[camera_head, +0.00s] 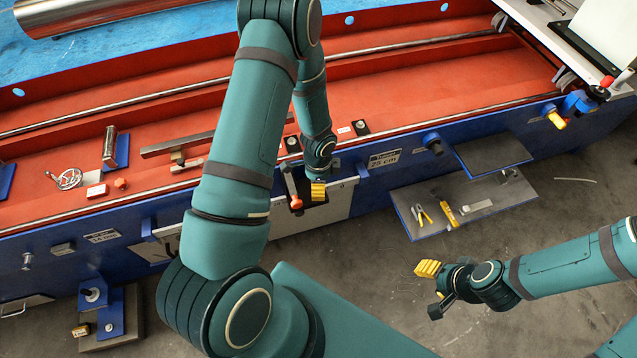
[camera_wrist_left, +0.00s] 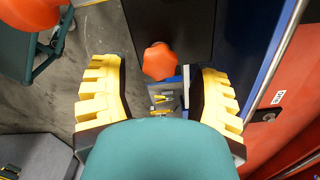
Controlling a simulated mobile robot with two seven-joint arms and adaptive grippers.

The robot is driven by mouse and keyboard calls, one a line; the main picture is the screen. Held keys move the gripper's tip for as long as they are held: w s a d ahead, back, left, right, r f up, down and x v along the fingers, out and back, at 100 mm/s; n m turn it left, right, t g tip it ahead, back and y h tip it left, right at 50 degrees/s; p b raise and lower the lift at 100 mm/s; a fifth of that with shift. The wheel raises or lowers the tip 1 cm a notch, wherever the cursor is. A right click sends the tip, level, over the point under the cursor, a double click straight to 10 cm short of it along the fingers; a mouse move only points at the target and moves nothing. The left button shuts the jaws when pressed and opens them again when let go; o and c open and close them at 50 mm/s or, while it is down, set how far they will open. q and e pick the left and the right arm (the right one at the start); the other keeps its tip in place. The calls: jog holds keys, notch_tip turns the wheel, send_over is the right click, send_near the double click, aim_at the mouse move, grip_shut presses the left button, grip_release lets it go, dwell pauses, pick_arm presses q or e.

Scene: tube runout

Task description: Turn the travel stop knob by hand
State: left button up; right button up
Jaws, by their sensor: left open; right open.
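An orange lobed knob (camera_wrist_left: 160,61) shows in the left wrist view, ahead of and between the spread yellow fingers of my left gripper (camera_wrist_left: 158,95). There is a visible gap on both sides, and I see no contact. In the head view an orange knob (camera_head: 296,203) sits at the lower end of a short lever on the blue front of the machine. My left gripper (camera_head: 318,191) is just right of it, its yellow fingertips partly hidden by the hand. My right gripper (camera_head: 430,268) is open and empty over the floor at the lower right.
The long red bed (camera_head: 400,83) of the machine runs behind its blue front. A grey shelf (camera_head: 480,218) with several tools is right of my left gripper, below a dark shelf (camera_head: 490,152). A crank wheel (camera_head: 66,179) is at far left. Grey floor is clear around my right gripper.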

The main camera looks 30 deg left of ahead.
pick_arm(q)
jog(key=shift+f, duration=0.1)
dwell(0.3)
jog(key=shift+f+b, duration=0.9)
jog(key=shift+f, duration=0.05)
jog(key=shift+r, duration=0.1)
jog(key=c, duration=0.9)
jog(key=n+b, duration=0.1)
jog(key=n, duration=0.1)
jog(key=shift+n, duration=0.3)
jog(key=o, duration=1)
jog(key=shift+n, duration=0.3)
jog(key=shift+c, duration=0.2)
